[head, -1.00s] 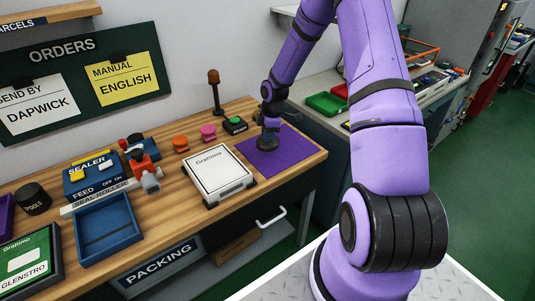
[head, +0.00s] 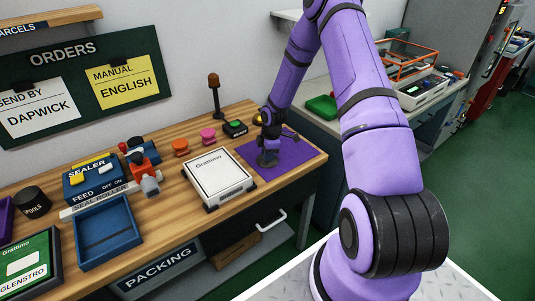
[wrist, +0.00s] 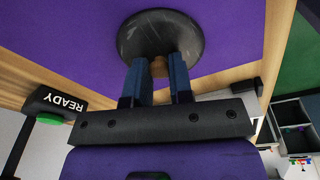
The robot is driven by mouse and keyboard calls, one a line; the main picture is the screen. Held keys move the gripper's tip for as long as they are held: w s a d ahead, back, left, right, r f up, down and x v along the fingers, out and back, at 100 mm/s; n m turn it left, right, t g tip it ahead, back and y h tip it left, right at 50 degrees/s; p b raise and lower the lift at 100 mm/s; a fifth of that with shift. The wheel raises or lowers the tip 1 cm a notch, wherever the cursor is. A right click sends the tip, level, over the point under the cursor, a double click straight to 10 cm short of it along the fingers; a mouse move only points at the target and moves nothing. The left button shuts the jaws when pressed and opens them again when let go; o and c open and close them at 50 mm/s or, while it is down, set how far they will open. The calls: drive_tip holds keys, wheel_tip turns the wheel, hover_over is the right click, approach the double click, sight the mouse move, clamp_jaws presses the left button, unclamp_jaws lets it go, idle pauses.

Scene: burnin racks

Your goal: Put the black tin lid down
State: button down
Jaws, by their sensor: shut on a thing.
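The black tin lid (wrist: 160,32) is a round dark disc with a small brown knob, seen in the wrist view. My gripper (wrist: 158,68) is shut on the lid's knob, with its two blue fingers on either side. The lid is over the purple mat (wrist: 60,35). In the head view my gripper (head: 268,148) points down over the left part of the purple mat (head: 302,155), with the dark lid (head: 267,160) under it. I cannot tell whether the lid touches the mat.
A white Grattimo box (head: 218,179) stands left of the mat. A READY button box (head: 235,129) and a lamp post (head: 216,100) are behind it. The blue tray (head: 108,235) and sealer (head: 92,178) are further left. The mat's right side is clear.

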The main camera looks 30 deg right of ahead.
drive_tip(key=c, duration=1)
unclamp_jaws()
wheel_tip(320, 180, up, 12)
drive_tip(key=s+d, duration=0.1)
drive_tip(key=s+a+r+m+t+h, duration=0.1)
drive_tip(key=s+a+r+m, duration=0.2)
drive_tip(key=r, duration=0.5)
drive_tip(key=s+a+r+m+h, duration=0.1)
drive_tip(key=s+a+r, duration=0.25)
drive_tip(key=r, duration=0.55)
drive_tip(key=s+a+r+m+t+h, duration=0.15)
drive_tip(key=s+r, duration=0.25)
drive_tip(key=r, duration=0.4)
drive_tip(key=s+a+r+m, duration=0.2)
drive_tip(key=s+r, duration=0.1)
drive_tip(key=s, duration=0.4)
drive_tip(key=s+a+r+m+t+y, duration=0.1)
drive_tip(key=s+a+r+m, duration=0.2)
drive_tip(key=s, duration=0.5)
drive_tip(key=s+a+r+m+t+y, duration=0.1)
drive_tip(key=s+a+r+m, duration=0.2)
drive_tip(key=s, duration=0.5)
drive_tip(key=shift+a+r+m+y, duration=0.2)
drive_tip(key=shift+r+m+y, duration=0.05)
drive_tip(key=shift+r, duration=0.5)
